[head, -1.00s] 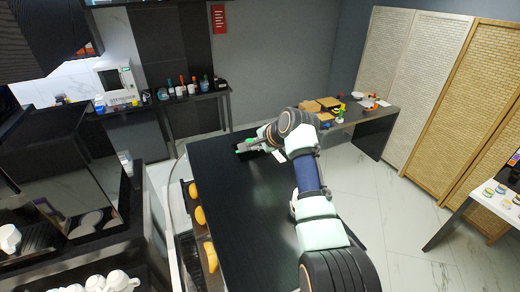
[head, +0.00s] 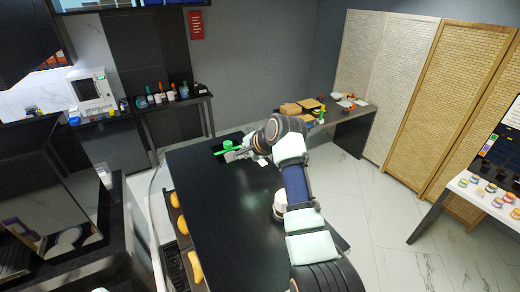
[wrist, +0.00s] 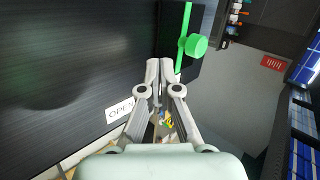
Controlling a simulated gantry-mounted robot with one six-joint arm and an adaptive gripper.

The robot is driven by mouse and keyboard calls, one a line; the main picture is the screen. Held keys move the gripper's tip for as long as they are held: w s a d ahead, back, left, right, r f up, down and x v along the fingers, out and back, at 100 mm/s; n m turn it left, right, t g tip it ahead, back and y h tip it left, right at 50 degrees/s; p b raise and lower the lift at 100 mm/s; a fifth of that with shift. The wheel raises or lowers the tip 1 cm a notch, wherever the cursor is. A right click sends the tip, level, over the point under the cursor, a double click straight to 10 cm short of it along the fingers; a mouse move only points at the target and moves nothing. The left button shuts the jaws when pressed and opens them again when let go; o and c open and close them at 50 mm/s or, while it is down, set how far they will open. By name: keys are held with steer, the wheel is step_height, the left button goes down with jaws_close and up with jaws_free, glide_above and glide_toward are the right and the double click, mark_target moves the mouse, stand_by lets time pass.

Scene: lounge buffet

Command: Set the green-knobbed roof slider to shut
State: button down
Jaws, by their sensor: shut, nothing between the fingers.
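The roof slider is a dark panel (wrist: 168,38) at the far end of the black table, with a bright green bar along it. Its green knob (wrist: 196,45) stands up from about the middle of the visible bar; the knob also shows in the head view (head: 228,144). A white label reading OPEN (wrist: 119,110) lies on the table off one end of the panel. No label for shut can be made out. My gripper (wrist: 159,68) is shut and empty, its fingertips beside the panel on the OPEN-label side, seemingly apart from the knob.
The black table top (head: 225,200) is otherwise mostly clear. Orange-yellow items (head: 183,225) line its left side. Bottles stand on a side table (head: 175,103) at the back. A red sign (head: 196,25) hangs on the wall. Folding screens (head: 400,100) stand at right.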

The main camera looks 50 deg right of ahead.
steer(key=d+b+v, duration=0.1)
steer(key=b+v, duration=0.1)
steer(key=v, duration=0.7)
steer(key=shift+a+r, duration=0.25)
steer(key=shift+a, duration=0.2)
steer(key=shift+w, duration=0.1)
